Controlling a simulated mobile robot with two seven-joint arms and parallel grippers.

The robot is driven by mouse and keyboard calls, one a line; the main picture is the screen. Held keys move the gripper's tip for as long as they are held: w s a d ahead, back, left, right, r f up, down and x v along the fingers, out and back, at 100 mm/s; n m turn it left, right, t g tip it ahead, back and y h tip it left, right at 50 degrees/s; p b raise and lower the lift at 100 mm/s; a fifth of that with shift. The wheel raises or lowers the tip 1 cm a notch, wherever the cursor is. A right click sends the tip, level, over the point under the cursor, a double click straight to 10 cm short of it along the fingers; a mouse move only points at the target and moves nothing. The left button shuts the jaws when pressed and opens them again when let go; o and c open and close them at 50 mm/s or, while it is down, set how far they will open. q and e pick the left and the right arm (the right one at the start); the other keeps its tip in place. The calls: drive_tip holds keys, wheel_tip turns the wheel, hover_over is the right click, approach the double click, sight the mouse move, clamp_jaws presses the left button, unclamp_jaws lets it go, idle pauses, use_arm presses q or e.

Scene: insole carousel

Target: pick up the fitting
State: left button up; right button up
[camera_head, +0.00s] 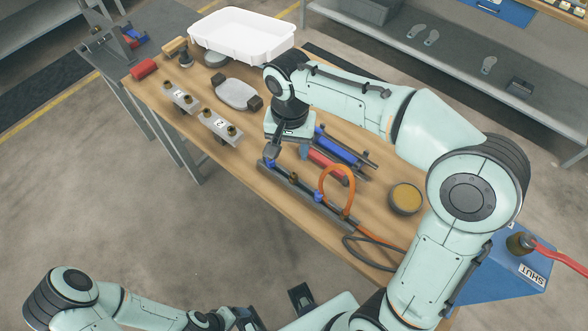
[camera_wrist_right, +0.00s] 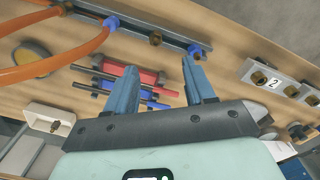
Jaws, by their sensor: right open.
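Several brass fittings are in view, and I cannot tell which one the task names. One brass fitting (camera_head: 294,177) sits on a dark manifold bar (camera_head: 305,189) between blue fittings; it also shows in the right wrist view (camera_wrist_right: 155,38). Another brass piece (camera_wrist_right: 57,127) lies in a small pale open box (camera_wrist_right: 42,115) at the wrist view's left. My right gripper (camera_head: 288,154) is open and empty above the table, just beyond the bar; its two fingers stand apart in the wrist view (camera_wrist_right: 160,63). My left gripper (camera_head: 225,318) is mostly cut off at the bottom edge.
Numbered plates with brass pieces (camera_head: 220,125) stand on the wooden table (camera_head: 160,88). A white bin (camera_head: 245,38) is at the back. Red and blue tools (camera_head: 340,148) lie beside my right gripper. An orange hose (camera_head: 338,168) arches over the bar. A round tin (camera_head: 405,198) stands to the right.

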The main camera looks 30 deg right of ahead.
sight(293, 174)
drive_tip(key=f, duration=0.6)
drive_tip(key=shift+s+f+b, duration=0.2)
drive_tip(key=shift+b, duration=0.2)
drive_tip(key=f, duration=0.4)
drive_tip(key=shift+s+d+f, duration=0.15)
drive_tip(key=shift+s, duration=0.15)
drive_tip(key=shift+f, duration=0.5)
clamp_jaws()
